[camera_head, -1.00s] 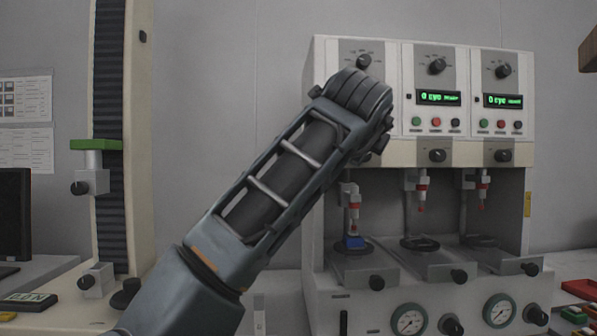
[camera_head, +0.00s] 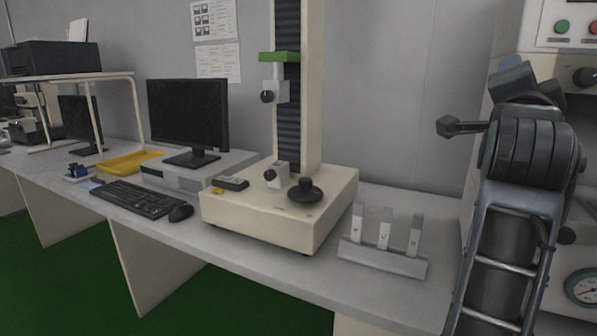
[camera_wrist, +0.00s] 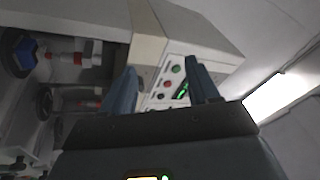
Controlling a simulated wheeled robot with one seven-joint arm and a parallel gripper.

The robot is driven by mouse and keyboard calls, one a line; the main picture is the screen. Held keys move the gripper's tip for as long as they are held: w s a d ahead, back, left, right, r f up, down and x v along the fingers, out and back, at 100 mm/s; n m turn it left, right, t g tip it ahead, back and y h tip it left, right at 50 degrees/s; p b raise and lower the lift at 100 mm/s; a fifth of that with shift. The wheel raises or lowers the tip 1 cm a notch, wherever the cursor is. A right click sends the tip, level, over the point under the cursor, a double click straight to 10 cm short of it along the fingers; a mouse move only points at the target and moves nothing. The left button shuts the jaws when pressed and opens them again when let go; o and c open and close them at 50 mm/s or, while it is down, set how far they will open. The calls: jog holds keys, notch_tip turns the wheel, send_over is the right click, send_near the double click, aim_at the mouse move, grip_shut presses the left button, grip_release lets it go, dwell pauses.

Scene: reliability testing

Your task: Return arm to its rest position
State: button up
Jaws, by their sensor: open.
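My arm (camera_head: 515,230) rises along the right side of the head view, bent at a dark ribbed joint in front of the multi-station test machine. My gripper (camera_wrist: 163,82) shows in the wrist view with its two fingers apart and nothing between them. Beyond the fingers is the test machine's front panel (camera_wrist: 171,82), with red and green buttons and a green-lit display. I cannot make out the gripper's fingers clearly in the head view.
The test machine (camera_head: 562,42) is close behind my arm. A tensile tester (camera_head: 330,205), a rack with several labelled strips (camera_head: 383,262), a monitor (camera_head: 188,112), keyboard (camera_head: 135,198) and yellow tray (camera_head: 128,160) stand on the bench. In the wrist view, a blue piece (camera_wrist: 24,54) sits in one station.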

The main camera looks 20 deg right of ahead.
jog(key=s+a+f+n+t+y+p, duration=0.2)
jog(key=s+a+f+n+t+y, duration=0.15)
jog(key=a+f+n+y, duration=0.55)
jog(key=s+a+f+n+t+y+p, duration=0.1)
jog(key=s+a+f+n+t+y, duration=0.25)
jog(key=a+f+n, duration=0.65)
jog(key=s+a+f+n+g+y+p, duration=0.1)
jog(key=s+a+f, duration=0.2)
jog(key=s, duration=0.5)
jog(key=s+a+f+n+g+y+p, duration=0.1)
jog(key=s+a+f+n+y, duration=0.1)
jog(key=s, duration=0.7)
jog(key=s+a+f+n+g+y+p, duration=0.1)
jog(key=s+a+f+y, duration=0.1)
jog(key=s+a+f, duration=0.2)
jog(key=s+f, duration=0.2)
jog(key=s, duration=0.2)
jog(key=shift+s+f+n+g, duration=0.2)
jog(key=shift+n+g, duration=0.2)
jog(key=shift+y, duration=0.25)
jog(key=shift+c, duration=0.4)
